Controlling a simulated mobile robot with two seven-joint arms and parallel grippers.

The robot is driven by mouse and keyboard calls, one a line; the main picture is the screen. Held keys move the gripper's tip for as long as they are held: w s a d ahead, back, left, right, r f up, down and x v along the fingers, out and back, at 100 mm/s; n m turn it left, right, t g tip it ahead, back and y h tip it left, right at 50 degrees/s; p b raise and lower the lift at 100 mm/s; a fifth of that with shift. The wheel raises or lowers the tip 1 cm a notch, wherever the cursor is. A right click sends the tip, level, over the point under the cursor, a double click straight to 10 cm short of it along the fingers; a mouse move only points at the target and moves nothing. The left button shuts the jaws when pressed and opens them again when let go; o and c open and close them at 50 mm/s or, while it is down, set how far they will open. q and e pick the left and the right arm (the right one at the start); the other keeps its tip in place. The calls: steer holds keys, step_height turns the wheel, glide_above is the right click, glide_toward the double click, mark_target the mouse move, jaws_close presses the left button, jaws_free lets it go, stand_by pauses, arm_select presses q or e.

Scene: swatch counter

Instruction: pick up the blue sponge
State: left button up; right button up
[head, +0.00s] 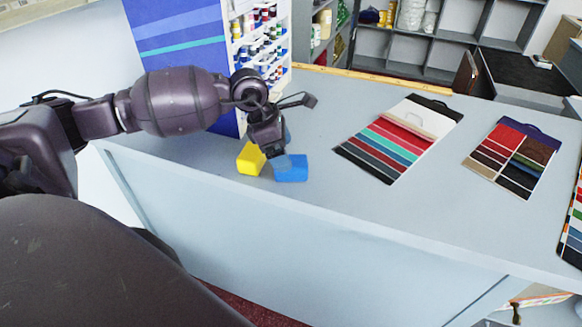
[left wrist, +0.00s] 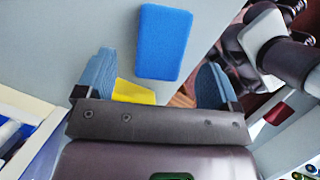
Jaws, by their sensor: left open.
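The blue sponge (head: 291,168) is a small bright blue block on the grey counter (head: 330,200), near its front edge. My left gripper (head: 276,156) is right beside and above it in the head view, pointing down, and hides part of what lies behind. In the left wrist view my left gripper (left wrist: 157,64) is open, with two blue-grey fingers apart. The blue sponge (left wrist: 164,40) shows ahead, between the lines of the fingers, and nothing is gripped. Whether a finger touches it I cannot tell. My right gripper is not in view.
A yellow block (head: 250,158) lies just left of the blue sponge; it also shows in the left wrist view (left wrist: 133,92). A paint rack (head: 262,45) stands behind. Swatch boards (head: 400,140) lie to the right. The counter between the sponge and the boards is clear.

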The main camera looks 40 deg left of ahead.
arm_select(q)
steer(key=shift+p+x, duration=0.3)
steer(key=shift+x, duration=2.2)
steer(key=shift+d, duration=0.1)
steer(key=c, duration=1)
step_height(320, 180, up, 20)
steer(key=shift+b, duration=0.4)
